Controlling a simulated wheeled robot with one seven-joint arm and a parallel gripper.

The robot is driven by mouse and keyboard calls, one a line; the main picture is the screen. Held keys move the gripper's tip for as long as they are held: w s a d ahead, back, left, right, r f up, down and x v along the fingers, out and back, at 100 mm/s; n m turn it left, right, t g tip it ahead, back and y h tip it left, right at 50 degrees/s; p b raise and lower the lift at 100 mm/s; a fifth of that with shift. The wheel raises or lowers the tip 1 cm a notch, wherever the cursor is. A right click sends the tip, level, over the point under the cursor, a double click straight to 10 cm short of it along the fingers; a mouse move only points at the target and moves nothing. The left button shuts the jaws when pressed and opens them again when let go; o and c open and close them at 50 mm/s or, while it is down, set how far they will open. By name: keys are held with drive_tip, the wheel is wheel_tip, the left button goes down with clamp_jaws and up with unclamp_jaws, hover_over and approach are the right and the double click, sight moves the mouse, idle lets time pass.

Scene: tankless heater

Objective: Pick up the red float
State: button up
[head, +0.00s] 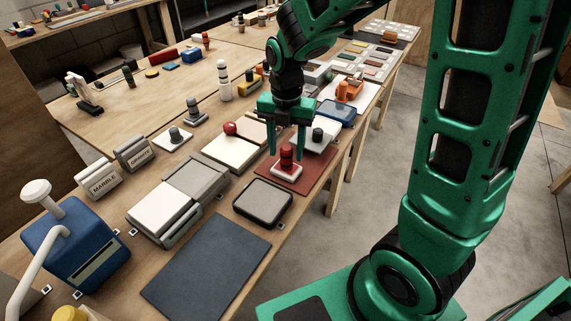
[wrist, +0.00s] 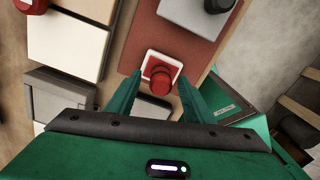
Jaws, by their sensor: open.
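The red float (head: 287,160) has a stacked red knob on a square white base. It sits upright on a reddish-brown mat (head: 318,165) near the table's right edge. In the wrist view the red float (wrist: 160,77) lies between the tips of my fingers. My gripper (head: 287,150) points down over it with its fingers apart, one on either side of the knob; my gripper also shows in the wrist view (wrist: 158,88). I cannot tell whether a finger touches the knob.
A dark-rimmed tray (head: 263,202) lies just in front. A pale block (head: 229,152) with a red ball (head: 230,128) is to the left. Open floor lies to the right of the table.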

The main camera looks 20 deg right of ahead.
drive_tip(key=shift+f, duration=1.3)
clamp_jaws()
drive_tip(key=shift+r, duration=0.1)
drive_tip(key=shift+r, duration=0.5)
wheel_tip(320, 180, up, 3)
drive_tip(key=shift+f, duration=0.15)
drive_tip(key=s+a+r, duration=0.6)
drive_tip(key=a+r, duration=0.1)
drive_tip(key=a, duration=0.3)
drive_tip(key=shift+r, duration=0.1)
drive_tip(key=c, duration=0.6)
unclamp_jaws()
drive_tip(key=c, duration=0.4)
